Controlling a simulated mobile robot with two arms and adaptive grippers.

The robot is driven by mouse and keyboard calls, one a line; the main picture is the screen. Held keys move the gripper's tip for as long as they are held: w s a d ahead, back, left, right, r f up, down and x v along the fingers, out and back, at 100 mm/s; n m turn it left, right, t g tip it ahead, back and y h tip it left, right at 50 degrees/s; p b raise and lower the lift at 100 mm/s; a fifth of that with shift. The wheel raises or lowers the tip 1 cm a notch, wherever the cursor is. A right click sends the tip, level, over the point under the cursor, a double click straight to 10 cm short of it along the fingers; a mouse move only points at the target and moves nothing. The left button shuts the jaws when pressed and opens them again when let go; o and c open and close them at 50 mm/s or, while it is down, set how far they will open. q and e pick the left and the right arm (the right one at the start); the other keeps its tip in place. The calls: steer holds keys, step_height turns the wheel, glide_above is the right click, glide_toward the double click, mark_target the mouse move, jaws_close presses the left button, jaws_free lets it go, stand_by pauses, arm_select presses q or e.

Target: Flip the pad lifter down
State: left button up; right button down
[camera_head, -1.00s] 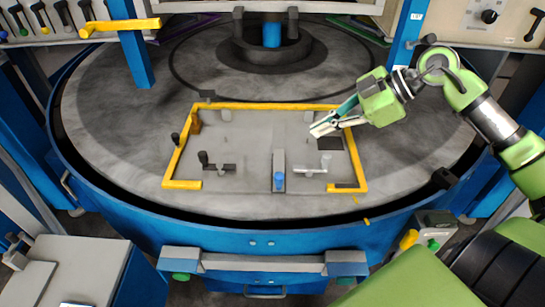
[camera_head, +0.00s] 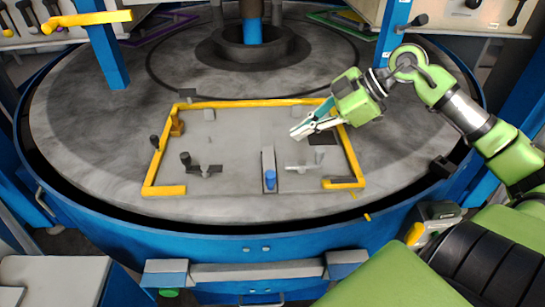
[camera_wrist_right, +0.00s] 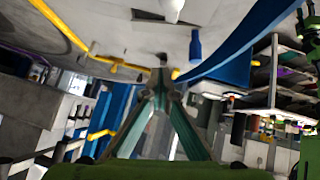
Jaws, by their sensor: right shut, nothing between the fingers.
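On the round grey table lies a rectangular fixture plate with a yellow frame (camera_head: 150,170). No part is clearly marked as the pad lifter, so I cannot tell which one it is. Near the plate's front middle stands a grey strip with a blue knob (camera_head: 270,180); a blue knob also shows in the right wrist view (camera_wrist_right: 195,47). A dark square pad (camera_head: 323,139) lies at the plate's right side. My right gripper (camera_head: 303,131) is shut and empty, over the plate's right half. It also shows in the wrist view (camera_wrist_right: 162,75). My left gripper is out of view.
Grey and black levers (camera_head: 198,167) stand on the plate's left half, and a pale lever (camera_head: 302,168) on its right half. The table's blue rim (camera_head: 230,238) surrounds it. A blue post with a yellow arm (camera_head: 85,20) rises at left. The plate's middle is clear.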

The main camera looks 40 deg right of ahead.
glide_above(272, 166)
steer(key=s+d, duration=0.1)
steer(key=s, duration=0.1)
step_height(272, 166, down, 5)
steer(key=shift+r+p, duration=0.1)
steer(key=shift+p, duration=0.25)
steer(key=shift+x, duration=1.1)
steer(key=f, duration=0.1)
steer(key=f+p, duration=0.1)
steer(key=f, duration=0.1)
steer(key=shift+w+d, duration=0.1)
steer(key=shift+w, duration=0.25)
steer(key=shift+f+p, duration=0.3)
steer(key=shift+f, duration=0.25)
